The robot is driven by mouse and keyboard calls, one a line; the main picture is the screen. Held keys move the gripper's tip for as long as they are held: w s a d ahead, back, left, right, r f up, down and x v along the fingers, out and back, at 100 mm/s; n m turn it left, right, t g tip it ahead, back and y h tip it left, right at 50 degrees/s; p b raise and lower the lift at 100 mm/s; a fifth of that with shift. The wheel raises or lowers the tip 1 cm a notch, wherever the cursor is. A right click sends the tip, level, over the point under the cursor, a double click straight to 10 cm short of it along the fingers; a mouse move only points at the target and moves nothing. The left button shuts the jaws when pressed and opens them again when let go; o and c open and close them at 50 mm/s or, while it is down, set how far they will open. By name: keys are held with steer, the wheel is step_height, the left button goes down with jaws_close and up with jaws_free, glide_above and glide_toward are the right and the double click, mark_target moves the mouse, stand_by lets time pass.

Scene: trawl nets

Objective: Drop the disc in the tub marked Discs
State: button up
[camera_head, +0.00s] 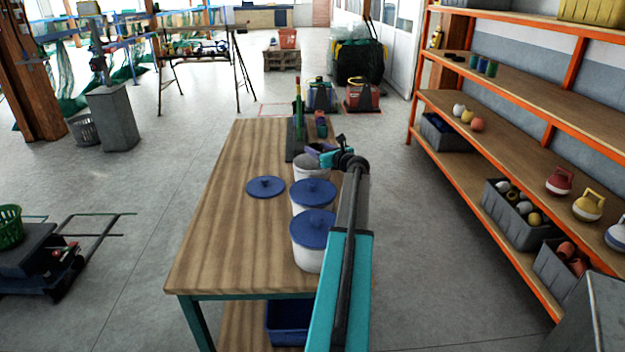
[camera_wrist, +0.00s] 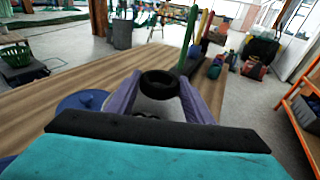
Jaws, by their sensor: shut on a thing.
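My gripper (camera_wrist: 160,92) has its two purple fingers closed on the sides of a dark ring-shaped disc (camera_wrist: 160,80). In the head view my gripper (camera_head: 318,151) is over the far end of the row of tubs. A white tub (camera_head: 308,174) without a lid stands below it on the table; its inside is mostly hidden. In the wrist view the open tub (camera_wrist: 158,106) shows between the fingers, under the disc, with dark shapes in it. Two nearer white tubs (camera_head: 309,257) (camera_head: 299,208) wear blue lids. No marking is readable on any tub.
A loose blue lid (camera_head: 266,187) lies on the wooden table (camera_head: 215,225), left of the tubs. A dark green rack with upright posts (camera_head: 298,125) stands beyond the open tub. Orange-framed shelves (camera_head: 465,190) stand at right. The table's left side is clear.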

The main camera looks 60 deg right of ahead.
steer(key=shift+f+b, duration=1.4)
steer(key=shift+f, duration=0.55)
steer(key=o, duration=1.1)
steer(key=shift+a, duration=0.1)
steer(key=shift+b+v, duration=0.45)
steer(key=shift+v, duration=6.45)
